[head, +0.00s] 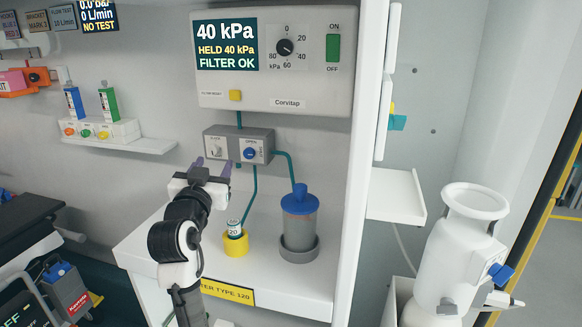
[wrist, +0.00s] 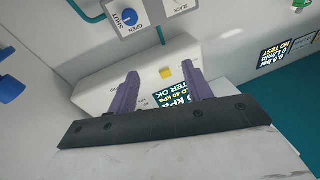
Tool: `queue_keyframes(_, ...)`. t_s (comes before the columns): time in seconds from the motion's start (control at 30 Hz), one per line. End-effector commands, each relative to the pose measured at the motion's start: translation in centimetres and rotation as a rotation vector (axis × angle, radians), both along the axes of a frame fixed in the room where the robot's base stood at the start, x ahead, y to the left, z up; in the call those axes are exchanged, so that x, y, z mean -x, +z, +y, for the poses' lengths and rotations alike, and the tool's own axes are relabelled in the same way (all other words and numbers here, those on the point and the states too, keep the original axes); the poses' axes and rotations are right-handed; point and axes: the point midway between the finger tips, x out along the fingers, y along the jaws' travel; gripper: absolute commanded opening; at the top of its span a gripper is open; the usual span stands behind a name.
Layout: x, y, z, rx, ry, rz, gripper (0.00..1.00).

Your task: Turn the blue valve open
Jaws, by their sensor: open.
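A blue valve knob (head: 249,154) sits on the right half of a grey valve box (head: 266,143) on the wall, under the large white suction panel. In the wrist view the blue knob (wrist: 130,18) shows near the top edge, with OPEN and SHUT lettering beside it. I cannot tell exactly where it points. My gripper (head: 212,165) is open, its purple fingers apart in front of the box's lower left part. In the wrist view my gripper (wrist: 164,74) has nothing between its fingers and is apart from the knob.
The white panel (head: 320,100) reads HELD 40 kPa. A white/black knob (head: 216,150) is left of the blue one. Below stand a blue-lidded canister (head: 299,218) and a yellow cup (head: 235,244) on a white counter. A white vessel with a blue knob (head: 502,273) stands right.

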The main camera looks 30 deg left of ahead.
Motion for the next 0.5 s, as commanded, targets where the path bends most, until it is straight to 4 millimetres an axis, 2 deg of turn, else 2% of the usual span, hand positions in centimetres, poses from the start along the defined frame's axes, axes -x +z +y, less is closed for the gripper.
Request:
queue_keyframes(0.03, -0.5, -1.6, 0.2, 0.015, -0.026, 0.054, 0.50)
queue_keyframes(0.17, -1.5, -3.6, 0.0, 0.036, -0.074, 0.134, 0.50)
queue_keyframes(0.37, -3.5, -3.6, 0.5, 0.039, -0.083, 0.144, 0.50)
queue_keyframes(0.5, -6.3, -3.5, 1.4, 0.039, -0.083, 0.144, 0.50)
